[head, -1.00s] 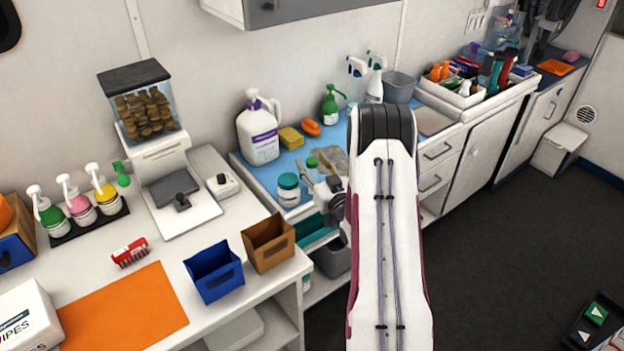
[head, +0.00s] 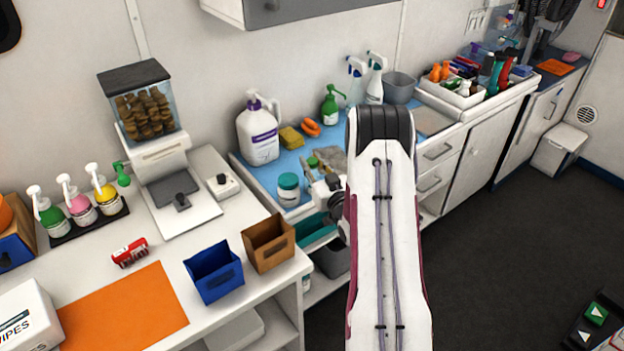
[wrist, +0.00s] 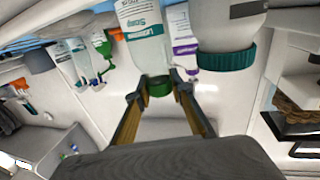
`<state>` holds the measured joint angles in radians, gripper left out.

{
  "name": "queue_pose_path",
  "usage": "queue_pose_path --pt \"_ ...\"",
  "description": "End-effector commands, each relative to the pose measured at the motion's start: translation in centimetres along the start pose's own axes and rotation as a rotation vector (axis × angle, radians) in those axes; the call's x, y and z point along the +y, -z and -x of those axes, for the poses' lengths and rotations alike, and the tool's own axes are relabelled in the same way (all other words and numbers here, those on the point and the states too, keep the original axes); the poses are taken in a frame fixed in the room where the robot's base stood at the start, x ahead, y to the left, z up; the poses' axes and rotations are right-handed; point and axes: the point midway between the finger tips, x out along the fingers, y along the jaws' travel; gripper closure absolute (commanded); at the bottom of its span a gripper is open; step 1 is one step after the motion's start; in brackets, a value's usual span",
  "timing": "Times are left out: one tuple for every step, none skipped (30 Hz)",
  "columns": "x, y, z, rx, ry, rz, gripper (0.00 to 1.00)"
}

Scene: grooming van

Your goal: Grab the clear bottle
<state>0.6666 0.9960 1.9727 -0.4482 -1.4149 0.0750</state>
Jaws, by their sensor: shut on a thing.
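The clear bottle (wrist: 147,40) has a teal and white label reading "Soap" and a green cap (wrist: 158,87). In the wrist view it appears upside down, at the top centre. My gripper (wrist: 161,84) is shut on it at the cap, one finger on each side. In the head view the green cap (head: 313,162) shows above the blue mat, left of my arm. Most of the bottle and my gripper (head: 322,178) are small there and partly hidden by my arm.
A teal-lidded jar (head: 288,188) stands close on the left, also large in the wrist view (wrist: 228,60). Spray bottles (head: 375,82) stand farther back.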

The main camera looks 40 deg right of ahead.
Motion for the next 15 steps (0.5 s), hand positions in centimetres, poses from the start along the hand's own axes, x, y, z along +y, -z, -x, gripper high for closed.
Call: queue_pose_path --pt "0.0 0.0 0.0 0.0 0.0 0.0 1.0" --pt "0.0 0.0 0.0 0.0 0.0 0.0 1.0" --pt "0.0 0.0 0.0 0.0 0.0 0.0 1.0" --pt "0.0 0.0 0.0 0.0 0.0 0.0 1.0" --pt "0.0 0.0 0.0 0.0 0.0 0.0 1.0" --pt "0.0 0.0 0.0 0.0 0.0 0.0 1.0" --pt "0.0 0.1 0.0 0.0 0.0 0.0 1.0" --pt "0.0 0.1 0.0 0.0 0.0 0.0 1.0" --pt "0.0 0.2 0.0 0.001 0.0 0.0 1.0" --pt "0.0 0.3 0.0 0.001 0.0 0.0 1.0" --pt "0.0 0.4 0.0 0.001 0.0 0.001 1.0" --pt "0.0 0.5 0.0 0.001 0.0 0.001 1.0" --pt "0.0 0.7 0.0 0.001 0.0 0.001 1.0" --pt "0.0 0.8 0.0 0.001 0.0 0.001 1.0" --pt "0.0 1.0 0.0 0.001 0.0 0.001 1.0"
